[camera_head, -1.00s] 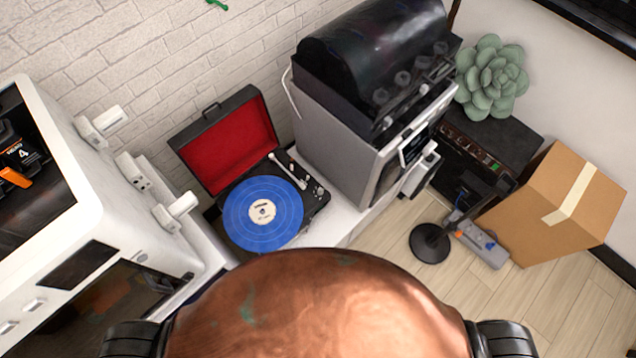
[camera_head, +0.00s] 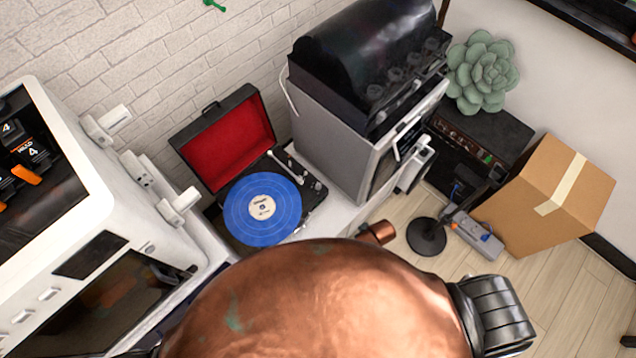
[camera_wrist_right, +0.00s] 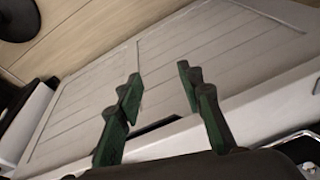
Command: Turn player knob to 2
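The record player (camera_head: 318,200) sits open on the white cabinet, its red-lined lid raised and a blue record (camera_head: 240,212) on its platter. The silver tonearm (camera_head: 285,168) lies to the right of the record. A small silver knob (camera_head: 317,186) shows on the deck's right side; its setting is too small to read. My right gripper (camera_wrist_right: 160,76) is open in the right wrist view, with its two dark green fingers apart and nothing between them. It points along the white panelled cabinet front. I cannot make out its fingers in the head view. My left gripper is not in view.
A grey machine with a black hood (camera_head: 345,135) stands close right of the record player. A white printer-like machine (camera_head: 85,210) is at left. A cardboard box (camera_head: 545,200) and a black stand base (camera_head: 426,237) are on the floor at right.

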